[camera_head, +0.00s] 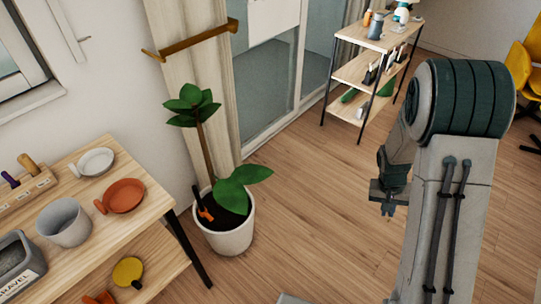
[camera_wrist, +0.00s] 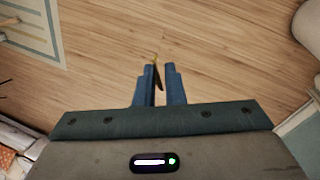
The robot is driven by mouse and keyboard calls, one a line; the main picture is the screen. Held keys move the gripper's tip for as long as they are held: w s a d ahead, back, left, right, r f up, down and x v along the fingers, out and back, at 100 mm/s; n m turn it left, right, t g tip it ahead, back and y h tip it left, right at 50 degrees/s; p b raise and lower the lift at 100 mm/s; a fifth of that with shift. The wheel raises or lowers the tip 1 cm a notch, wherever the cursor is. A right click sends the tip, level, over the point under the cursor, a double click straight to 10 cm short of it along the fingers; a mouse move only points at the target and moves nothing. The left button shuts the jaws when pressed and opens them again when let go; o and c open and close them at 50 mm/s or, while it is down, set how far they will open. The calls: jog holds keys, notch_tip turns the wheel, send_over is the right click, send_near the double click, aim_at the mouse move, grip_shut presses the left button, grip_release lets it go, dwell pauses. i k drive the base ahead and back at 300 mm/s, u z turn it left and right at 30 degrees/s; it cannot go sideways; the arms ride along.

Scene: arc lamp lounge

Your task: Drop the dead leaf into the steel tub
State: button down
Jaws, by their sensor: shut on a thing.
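My gripper (camera_head: 388,202) hangs over the open floor at the right of the head view. In the wrist view its two blue fingers (camera_wrist: 159,72) are shut on a thin brown and yellow dead leaf (camera_wrist: 158,78), which shows between them. The leaf is only a tiny tan spot under the gripper in the head view. A round grey tub (camera_head: 64,222), which looks like the steel tub, stands on the wooden table at the left, far from my gripper. Its visible inside looks empty.
On the table (camera_head: 150,205) are a white dish (camera_head: 95,161), a terracotta dish (camera_head: 124,196) and a gravel box (camera_head: 18,268). A potted plant (camera_head: 225,235) stands beside the table. A shelf unit (camera_head: 365,75) is at the back. The wooden floor between is clear.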

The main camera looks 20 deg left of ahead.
aim_at(80, 238)
jog(key=u, duration=1.45)
